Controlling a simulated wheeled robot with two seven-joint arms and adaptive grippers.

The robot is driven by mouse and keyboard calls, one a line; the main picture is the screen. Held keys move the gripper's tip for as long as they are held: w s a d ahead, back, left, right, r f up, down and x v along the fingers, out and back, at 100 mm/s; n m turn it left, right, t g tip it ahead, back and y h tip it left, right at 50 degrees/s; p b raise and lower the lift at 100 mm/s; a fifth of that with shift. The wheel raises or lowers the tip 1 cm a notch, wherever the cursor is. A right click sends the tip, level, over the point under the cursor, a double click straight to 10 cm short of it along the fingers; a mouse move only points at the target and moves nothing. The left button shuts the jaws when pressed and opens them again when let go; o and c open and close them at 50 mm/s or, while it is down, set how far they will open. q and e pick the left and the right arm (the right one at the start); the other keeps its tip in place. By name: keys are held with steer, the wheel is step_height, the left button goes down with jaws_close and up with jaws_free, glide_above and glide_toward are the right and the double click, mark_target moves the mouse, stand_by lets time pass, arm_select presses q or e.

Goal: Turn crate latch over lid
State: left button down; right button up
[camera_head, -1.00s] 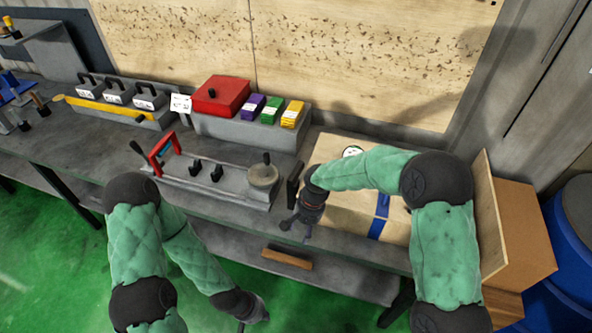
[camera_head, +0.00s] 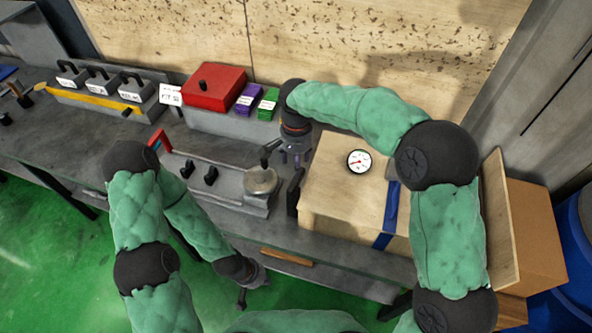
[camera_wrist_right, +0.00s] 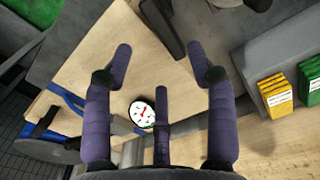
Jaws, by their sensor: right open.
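The pale wooden crate (camera_head: 325,190) stands on the bench, with a round white dial (camera_head: 359,161) and blue bands (camera_head: 391,207) on top. A dark upright bar (camera_head: 295,192), which looks like the latch, stands at the crate's left side. My right gripper (camera_head: 290,152) is above the crate's back left corner, apart from the bar. In the right wrist view its purple fingers (camera_wrist_right: 162,65) are spread and empty, with the wooden top and a dark bar (camera_wrist_right: 165,27) beyond them. My left gripper (camera_head: 245,290) hangs low in front of the bench; its finger opening is unclear.
A grey fixture (camera_head: 215,185) with a red handle lies left of the crate. A red box (camera_head: 215,90) and purple and green packs (camera_head: 267,104) stand behind. An upright wooden panel (camera_head: 500,215) and a brown box (camera_head: 535,230) are at right.

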mark_target(296, 182)
steer(key=f, duration=0.7)
steer(key=f+b, duration=0.1)
steer(key=f, duration=0.2)
steer(key=shift+s+f, duration=0.25)
steer(key=shift+f, duration=0.05)
jaws_close()
